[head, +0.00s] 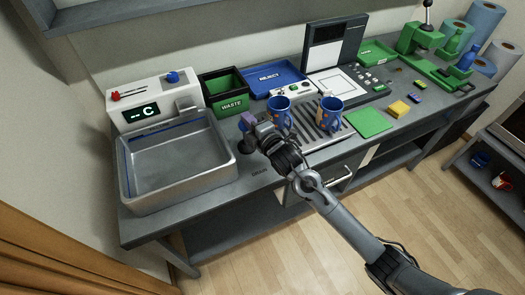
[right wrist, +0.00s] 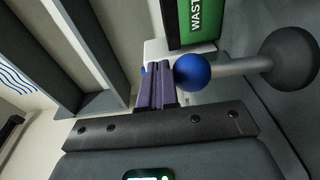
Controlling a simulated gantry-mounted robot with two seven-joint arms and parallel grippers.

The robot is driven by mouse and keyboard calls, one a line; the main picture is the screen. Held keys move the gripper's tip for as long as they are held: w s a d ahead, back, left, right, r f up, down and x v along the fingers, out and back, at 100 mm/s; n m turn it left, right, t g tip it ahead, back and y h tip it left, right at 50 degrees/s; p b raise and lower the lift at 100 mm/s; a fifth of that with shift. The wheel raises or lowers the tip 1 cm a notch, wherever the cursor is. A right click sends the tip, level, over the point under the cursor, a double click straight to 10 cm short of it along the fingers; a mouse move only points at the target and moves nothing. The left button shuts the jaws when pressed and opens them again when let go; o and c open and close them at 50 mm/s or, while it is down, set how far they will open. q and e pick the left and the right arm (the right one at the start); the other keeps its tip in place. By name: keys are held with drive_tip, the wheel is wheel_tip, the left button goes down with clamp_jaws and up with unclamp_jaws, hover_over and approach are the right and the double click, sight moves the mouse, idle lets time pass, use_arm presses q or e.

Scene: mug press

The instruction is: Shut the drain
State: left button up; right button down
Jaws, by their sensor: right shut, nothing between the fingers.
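The grey metal sink (head: 180,172) is at the left end of the bench. I cannot make out its drain opening. Beside its right wall a dark round base (head: 246,146) stands on the bench, mostly behind my right gripper. In the right wrist view a lever with a blue ball (right wrist: 192,71), a grey rod (right wrist: 240,68) and a dark round base (right wrist: 290,60) shows. My right gripper (head: 247,122) is shut and empty, its purple fingertips (right wrist: 157,90) right beside the blue ball. I cannot tell whether they touch. My left gripper is out of view.
The tap unit (head: 154,100) with a red lever and blue knob stands behind the sink. A green waste bin (head: 232,104), a blue reject tray (head: 270,78) and two blue mugs (head: 279,112) are close to my right gripper. A green mat (head: 367,122) lies farther right.

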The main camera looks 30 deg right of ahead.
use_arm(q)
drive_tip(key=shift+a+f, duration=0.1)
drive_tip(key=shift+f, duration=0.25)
use_arm(e)
drive_tip(key=shift+w+d, duration=0.1)
drive_tip(key=shift+w, duration=0.85)
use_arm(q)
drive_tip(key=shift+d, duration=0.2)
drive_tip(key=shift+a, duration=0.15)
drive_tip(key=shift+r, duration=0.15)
use_arm(e)
drive_tip(key=shift+s+r, duration=0.25)
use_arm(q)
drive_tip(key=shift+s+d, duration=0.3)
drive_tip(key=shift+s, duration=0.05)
use_arm(e)
drive_tip(key=s+d+r, duration=0.1)
drive_tip(key=s+r, duration=0.5)
drive_tip(key=s, duration=0.6)
